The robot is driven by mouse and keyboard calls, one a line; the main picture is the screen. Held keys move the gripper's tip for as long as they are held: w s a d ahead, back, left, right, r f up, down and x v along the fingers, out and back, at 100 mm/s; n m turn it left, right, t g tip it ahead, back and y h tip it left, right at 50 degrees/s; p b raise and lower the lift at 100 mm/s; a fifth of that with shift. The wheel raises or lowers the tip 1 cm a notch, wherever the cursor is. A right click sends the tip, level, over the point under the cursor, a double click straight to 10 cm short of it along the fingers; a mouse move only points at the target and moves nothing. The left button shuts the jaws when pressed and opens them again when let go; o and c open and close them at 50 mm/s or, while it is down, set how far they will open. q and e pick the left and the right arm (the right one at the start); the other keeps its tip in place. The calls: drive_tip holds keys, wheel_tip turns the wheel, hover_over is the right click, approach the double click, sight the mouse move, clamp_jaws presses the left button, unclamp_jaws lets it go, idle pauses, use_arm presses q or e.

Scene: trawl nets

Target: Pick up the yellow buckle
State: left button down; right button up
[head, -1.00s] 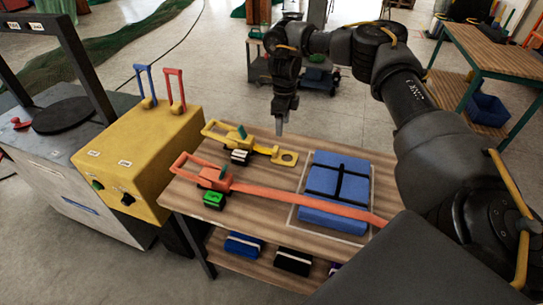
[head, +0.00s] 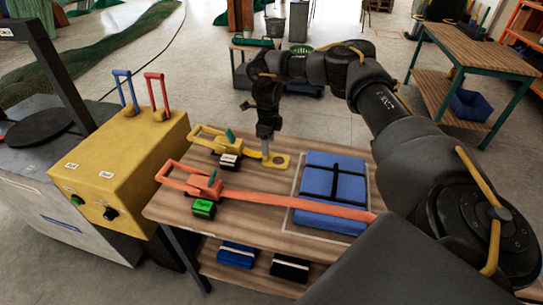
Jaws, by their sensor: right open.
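The yellow buckle (head: 207,133) lies at the back left of the wooden table (head: 262,187). It has a loop handle at its left, a green lever, and a flat yellow end with a hole at its right. My right gripper (head: 266,154) points down over the right part of the yellow piece, close to the flat end. It is open, and its fingers hide part of the yellow strip. I cannot tell whether they touch it. My left gripper is not in view.
A red buckle (head: 190,180) with a long red strap lies in front, the strap crossing a blue bundle (head: 331,180) with black bands. Small green (head: 203,209) and black-and-white blocks sit beside the buckles. A yellow control box (head: 122,170) with two levers stands left of the table.

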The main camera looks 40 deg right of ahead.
sight(276, 157)
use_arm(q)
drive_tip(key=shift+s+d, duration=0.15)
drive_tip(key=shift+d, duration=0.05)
use_arm(e)
drive_tip(key=shift+s+f, duration=0.1)
drive_tip(key=f, duration=0.3)
drive_tip(key=f+p, duration=0.1)
drive_tip(key=shift+w+f, duration=0.25)
drive_tip(key=shift+f, duration=0.05)
drive_tip(key=shift+d+f, duration=0.1)
drive_tip(key=shift+f, duration=0.1)
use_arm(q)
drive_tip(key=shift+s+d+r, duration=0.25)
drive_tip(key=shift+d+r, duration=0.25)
use_arm(e)
drive_tip(key=shift+c, duration=0.4)
drive_tip(key=c, duration=1.1)
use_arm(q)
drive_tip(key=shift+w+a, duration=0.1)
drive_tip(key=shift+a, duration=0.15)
use_arm(e)
drive_tip(key=shift+o, duration=0.2)
drive_tip(key=shift+r, duration=0.1)
